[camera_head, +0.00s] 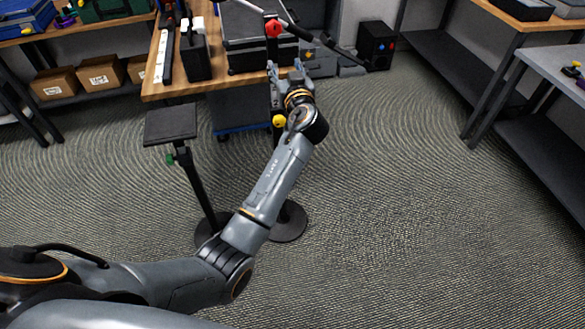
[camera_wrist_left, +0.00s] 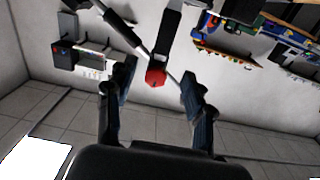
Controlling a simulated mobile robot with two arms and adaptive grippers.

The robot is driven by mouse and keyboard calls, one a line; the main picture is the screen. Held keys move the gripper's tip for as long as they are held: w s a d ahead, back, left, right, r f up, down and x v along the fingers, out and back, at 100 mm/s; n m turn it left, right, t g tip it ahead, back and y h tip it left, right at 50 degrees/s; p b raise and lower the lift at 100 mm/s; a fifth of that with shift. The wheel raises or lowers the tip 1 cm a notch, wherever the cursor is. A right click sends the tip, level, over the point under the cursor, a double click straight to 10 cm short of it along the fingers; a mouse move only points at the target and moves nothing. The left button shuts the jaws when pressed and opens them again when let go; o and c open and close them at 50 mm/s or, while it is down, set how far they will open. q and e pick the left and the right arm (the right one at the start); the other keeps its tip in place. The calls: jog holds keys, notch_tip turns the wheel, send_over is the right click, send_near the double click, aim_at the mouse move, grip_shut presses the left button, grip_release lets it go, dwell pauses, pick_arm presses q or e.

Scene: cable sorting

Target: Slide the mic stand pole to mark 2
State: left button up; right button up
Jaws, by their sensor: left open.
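The mic stand has a round black base (camera_head: 289,222), a yellow knob (camera_head: 279,120) partway up and a red knob (camera_head: 273,27) at its top, where a slanted boom joins. My left gripper (camera_head: 285,72) is open at the upper pole, below the red knob. My arm hides part of the lower pole. In the left wrist view, which looks upside down, the red knob (camera_wrist_left: 155,77) and dark pole (camera_wrist_left: 173,30) appear between the spread fingers (camera_wrist_left: 158,70). I cannot tell whether they touch the pole. My right gripper is not in view.
A second stand with a flat black top (camera_head: 171,124) and a green knob stands to the left. A wooden table (camera_head: 160,88) with black cases is behind. A black speaker (camera_head: 376,45) stands on the floor further back. The carpet at right is clear up to the grey table (camera_head: 545,58).

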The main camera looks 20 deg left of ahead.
pick_arm(q)
jog(key=s+d+f+m+g+h, duration=0.1)
jog(key=s+f+m+g+h, duration=0.1)
jog(key=f, duration=1.2)
jog(key=s+d+f+m+g+h, duration=0.1)
jog(key=s+f+m+h, duration=0.2)
jog(key=f, duration=1.1)
jog(key=shift+s+d+f+g+p, duration=0.2)
jog(key=shift+s+g+p, duration=0.2)
jog(key=shift+s+p, duration=0.1)
jog(key=s+f+m+g+h, duration=0.3)
jog(key=s+f+g, duration=0.3)
jog(key=s+f, duration=1.95)
jog(key=s+f+g, duration=0.1)
jog(key=s+f, duration=0.2)
jog(key=s, duration=0.7)
jog(key=s+a+f+g+h, duration=0.1)
jog(key=s+f, duration=0.3)
jog(key=s, duration=0.6)
jog(key=s+f+g, duration=0.2)
jog(key=s+f, duration=0.1)
jog(key=s, duration=0.7)
jog(key=shift+s+a+f, duration=0.3)
jog(key=shift+a, duration=0.1)
